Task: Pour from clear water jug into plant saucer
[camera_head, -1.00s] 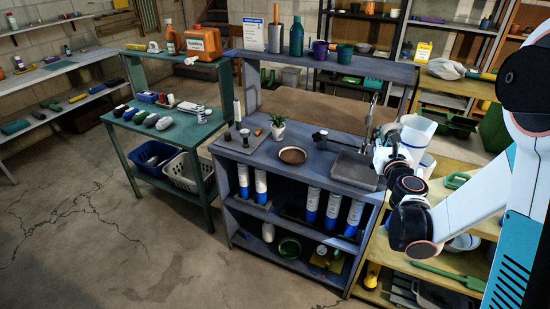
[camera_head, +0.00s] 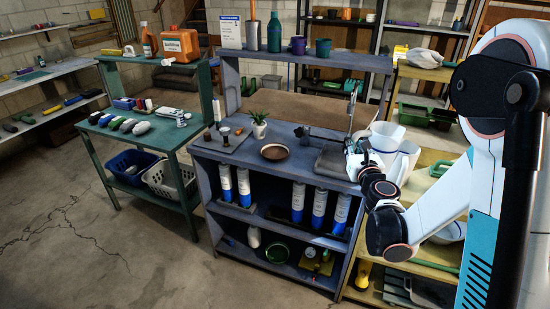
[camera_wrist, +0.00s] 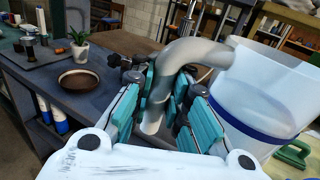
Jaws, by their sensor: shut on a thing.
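The clear water jug (camera_wrist: 262,92) is translucent with a blue band low on its body. It appears upright at the right of the wrist view and beside my gripper in the head view (camera_head: 386,134). My gripper (camera_wrist: 165,100), with teal pads, is shut on the jug's grey curved handle (camera_wrist: 197,52). In the head view my gripper (camera_head: 356,156) is over the right end of the grey bench. The plant saucer (camera_head: 275,151), brown, round and shallow, lies flat on the bench left of my gripper. It also shows in the wrist view (camera_wrist: 80,78), apart from the jug.
A small potted plant (camera_head: 259,124) stands behind and left of the saucer. A small dark item (camera_head: 304,133) is right of the saucer, near the sink (camera_head: 335,160). A tall tap (camera_head: 352,108) rises behind my gripper. The raised shelf (camera_head: 300,57) holds pots and bottles.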

